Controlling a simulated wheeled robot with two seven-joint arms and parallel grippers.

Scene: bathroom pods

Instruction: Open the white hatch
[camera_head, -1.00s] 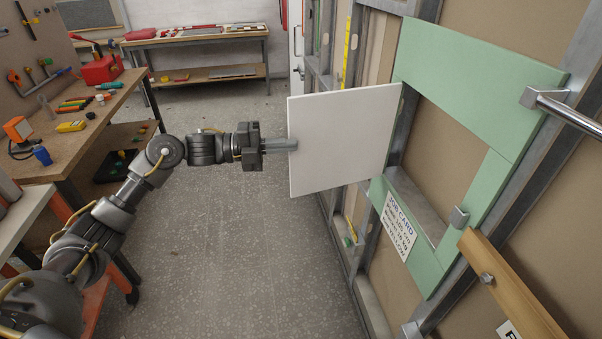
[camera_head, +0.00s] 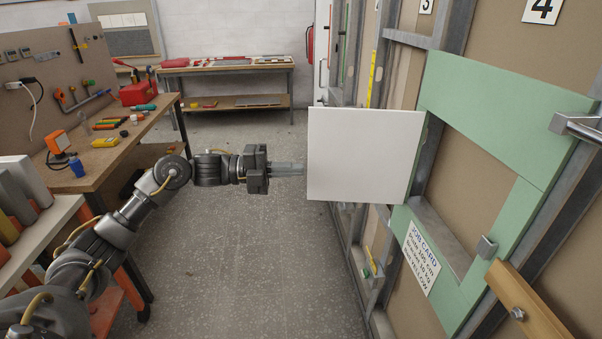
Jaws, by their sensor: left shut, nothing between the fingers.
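The white hatch (camera_head: 364,155) is a flat square panel, swung out from the green-framed opening in the wall on the right. It stands wide open, its far-right edge at the left side of the green frame (camera_head: 496,118). My left gripper (camera_head: 303,169) is shut and empty, its fingertips at the hatch's left edge; I cannot tell whether they touch it. The opening (camera_head: 445,229) behind the hatch shows a grey metal ledge and a brown back.
A job card (camera_head: 421,258) is fixed below the opening. A metal bar handle (camera_head: 577,127) and a wooden rail (camera_head: 524,306) stick out at the right. A workbench (camera_head: 128,152) with tools stands at the left. The grey floor (camera_head: 240,262) between is clear.

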